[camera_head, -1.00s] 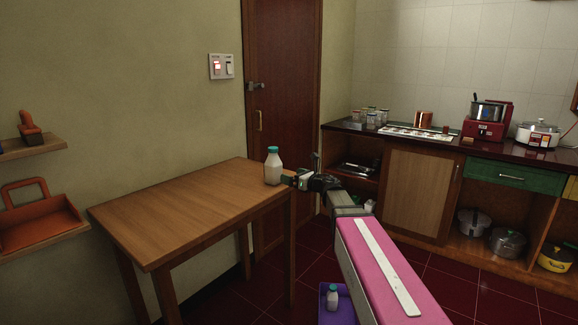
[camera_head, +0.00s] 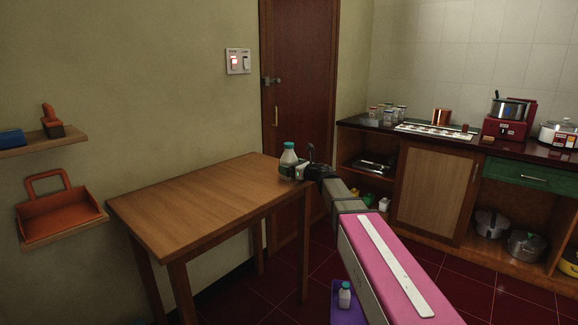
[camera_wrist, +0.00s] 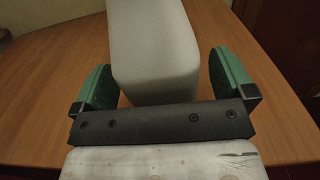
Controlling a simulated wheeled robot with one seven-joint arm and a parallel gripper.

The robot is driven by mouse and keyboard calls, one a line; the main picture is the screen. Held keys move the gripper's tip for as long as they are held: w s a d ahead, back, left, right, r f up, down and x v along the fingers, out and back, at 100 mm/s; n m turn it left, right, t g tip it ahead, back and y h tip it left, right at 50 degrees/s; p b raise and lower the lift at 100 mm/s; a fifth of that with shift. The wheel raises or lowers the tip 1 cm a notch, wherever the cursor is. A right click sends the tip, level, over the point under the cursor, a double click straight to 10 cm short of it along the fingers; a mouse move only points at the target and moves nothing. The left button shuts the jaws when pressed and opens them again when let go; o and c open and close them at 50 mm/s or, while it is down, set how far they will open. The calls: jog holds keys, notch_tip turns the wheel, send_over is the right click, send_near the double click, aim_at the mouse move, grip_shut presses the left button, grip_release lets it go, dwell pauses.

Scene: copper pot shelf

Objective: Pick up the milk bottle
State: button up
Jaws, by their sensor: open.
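The white milk bottle (camera_head: 288,157) with a teal cap stands upright at the far right corner of the wooden table (camera_head: 190,207). In the wrist view its pale body (camera_wrist: 150,45) lies between the two green-padded fingers of my gripper (camera_wrist: 162,82). The gripper is open, with a gap showing at the right finger; the left finger is very near the bottle, and I cannot tell whether it touches. In the head view my gripper (camera_head: 297,171) is at the bottle's lower body and partly hides it.
A second, similar bottle (camera_head: 345,295) stands low down on a purple surface (camera_head: 338,318) beside my arm. A door (camera_head: 298,100) is behind the table. A counter (camera_head: 400,132) with jars and pots runs along the right. Shelves (camera_head: 62,228) hang at left. The tabletop is otherwise clear.

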jog(key=shift+w+a, duration=0.45)
jog(key=shift+a, duration=0.1)
jog(key=shift+c, duration=0.3)
jog(key=c, duration=1.3)
jog(key=shift+r, duration=0.1)
